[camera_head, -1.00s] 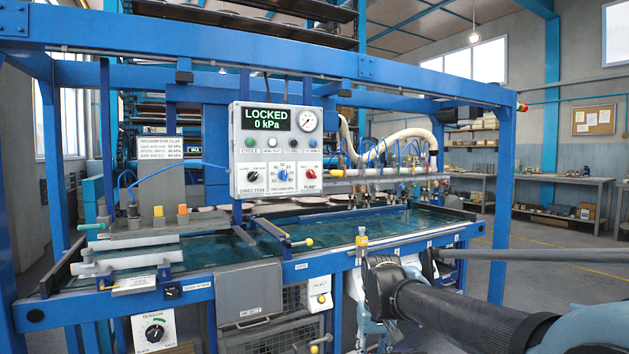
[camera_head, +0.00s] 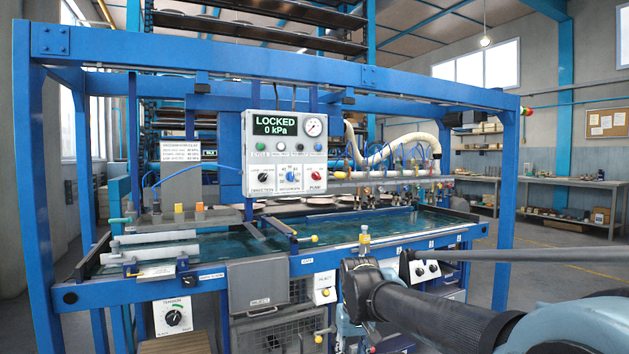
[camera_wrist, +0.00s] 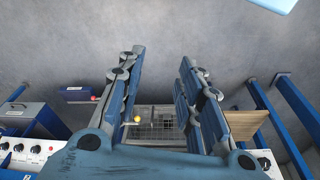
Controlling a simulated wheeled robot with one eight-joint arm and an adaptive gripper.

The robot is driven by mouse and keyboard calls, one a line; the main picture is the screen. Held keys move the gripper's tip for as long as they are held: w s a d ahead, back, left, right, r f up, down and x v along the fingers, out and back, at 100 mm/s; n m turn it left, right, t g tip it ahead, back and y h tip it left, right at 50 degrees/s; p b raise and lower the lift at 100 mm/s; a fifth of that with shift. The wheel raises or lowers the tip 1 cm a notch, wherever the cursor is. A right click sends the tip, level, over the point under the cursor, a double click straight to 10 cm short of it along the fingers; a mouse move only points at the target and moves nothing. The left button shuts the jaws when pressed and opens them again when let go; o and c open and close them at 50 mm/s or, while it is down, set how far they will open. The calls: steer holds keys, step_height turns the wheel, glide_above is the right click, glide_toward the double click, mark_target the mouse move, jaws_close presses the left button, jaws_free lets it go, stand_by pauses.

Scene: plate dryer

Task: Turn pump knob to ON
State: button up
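The pump knob (camera_head: 317,176) is a small red knob above the label PUMP, at the lower right of the white control panel (camera_head: 248,182). The direction its pointer faces is too small to tell. The panel's display (camera_head: 274,124) reads LOCKED and 0 kPa. My gripper (camera_wrist: 160,78) shows in the wrist view with its two blue-grey fingers spread apart and nothing between them. It faces the grey floor and a wire basket, away from the panel. In the head view my arm reaches in at the lower right, well below the knob; the fingers cannot be made out there.
Blue frame posts and a top beam (camera_head: 215,58) surround the machine. A water tank (camera_head: 350,228) lies below the panel. Hoses and valves stand right of it.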

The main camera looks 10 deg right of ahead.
mark_target(317, 176)
steer(key=shift+o, duration=1)
steer(key=o, duration=0.3)
steer(key=shift+w+a+r+t+y, duration=0.15)
steer(key=shift+a+r, duration=0.25)
steer(key=shift+r, duration=0.1)
steer(key=shift+w+a+r+t+y, duration=0.1)
steer(key=shift+a+r+t+y, duration=0.05)
steer(key=shift+a+r, duration=0.25)
steer(key=w+a+r+t+y, duration=0.3)
steer(key=w+r, duration=0.8)
steer(key=w+a+r+t+y, duration=0.3)
steer(key=w+r, duration=0.7)
steer(key=w, duration=0.2)
steer(key=w+d+r+m+t+h, duration=0.1)
steer(key=w+d+r+m+t, duration=0.25)
steer(key=w+d+r, duration=0.4)
steer(key=w+d+r+m+t, duration=0.2)
steer(key=w+d+r+t, duration=0.3)
steer(key=w+r, duration=0.55)
steer(key=x, duration=1.6)
steer(key=shift+w+a+r, duration=0.1)
steer(key=shift+r, duration=0.1)
